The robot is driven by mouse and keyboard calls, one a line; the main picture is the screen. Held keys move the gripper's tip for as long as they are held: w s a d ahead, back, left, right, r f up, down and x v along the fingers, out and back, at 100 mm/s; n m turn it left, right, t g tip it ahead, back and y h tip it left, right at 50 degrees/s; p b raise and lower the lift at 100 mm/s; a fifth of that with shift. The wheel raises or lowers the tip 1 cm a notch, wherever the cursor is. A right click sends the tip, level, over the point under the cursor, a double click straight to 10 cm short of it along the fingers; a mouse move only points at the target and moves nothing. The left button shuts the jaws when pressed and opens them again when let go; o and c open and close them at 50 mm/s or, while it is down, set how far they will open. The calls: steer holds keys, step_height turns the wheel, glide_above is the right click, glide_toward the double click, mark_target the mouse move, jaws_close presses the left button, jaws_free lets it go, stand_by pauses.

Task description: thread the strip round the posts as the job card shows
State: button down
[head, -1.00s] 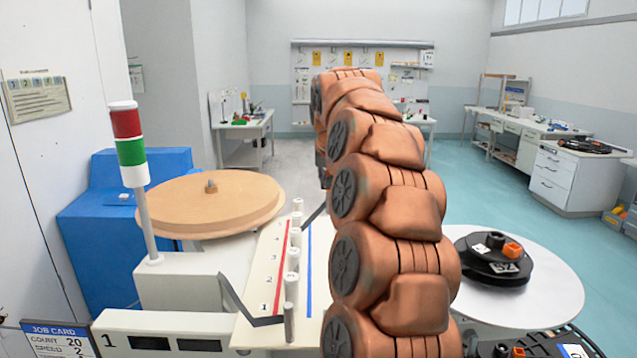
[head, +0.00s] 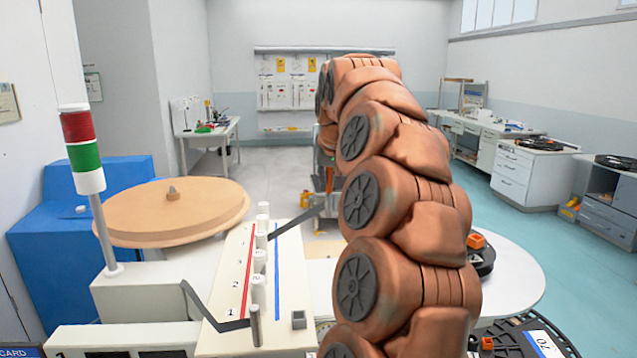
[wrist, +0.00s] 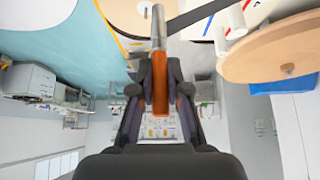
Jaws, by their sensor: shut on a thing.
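My gripper (wrist: 160,66) is shut on an orange piece (wrist: 160,90) with a grey metal rod (wrist: 157,28) beyond it. The dark strip (wrist: 205,14) runs from near this rod to the upper right in the wrist view. In the head view the strip (head: 295,223) leaves the row of white posts (head: 259,291) near its far end and rises rightwards over the blue line, until my arm hides it. Its near part (head: 203,311) bends to the grey post (head: 255,326) at the front. Its course between the posts is unclear. The job card (head: 14,351) is mostly cut off.
The post plate (head: 289,265) has a red and a blue line and a small grey block (head: 298,319). A wooden disc (head: 170,212) and a red-green lamp post (head: 103,235) stand left. A round white table (head: 515,275) stands right, behind my arm.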

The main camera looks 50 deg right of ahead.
steer(key=s+d+p, duration=0.1)
steer(key=s+d, duration=0.4)
steer(key=s, duration=0.4)
steer(key=s+d+r+p, duration=0.1)
steer(key=s+d, duration=0.4)
steer(key=s, duration=0.5)
steer(key=s+d+p, duration=0.3)
steer(key=s+d, duration=0.3)
steer(key=s, duration=0.4)
steer(key=shift+s+r, duration=0.2)
stand_by(0.7)
steer(key=shift+f, duration=0.25)
stand_by(0.4)
steer(key=shift+s+a+f+b, duration=0.1)
steer(key=shift+s+f+b, duration=0.05)
steer(key=shift+f+b, duration=1.8)
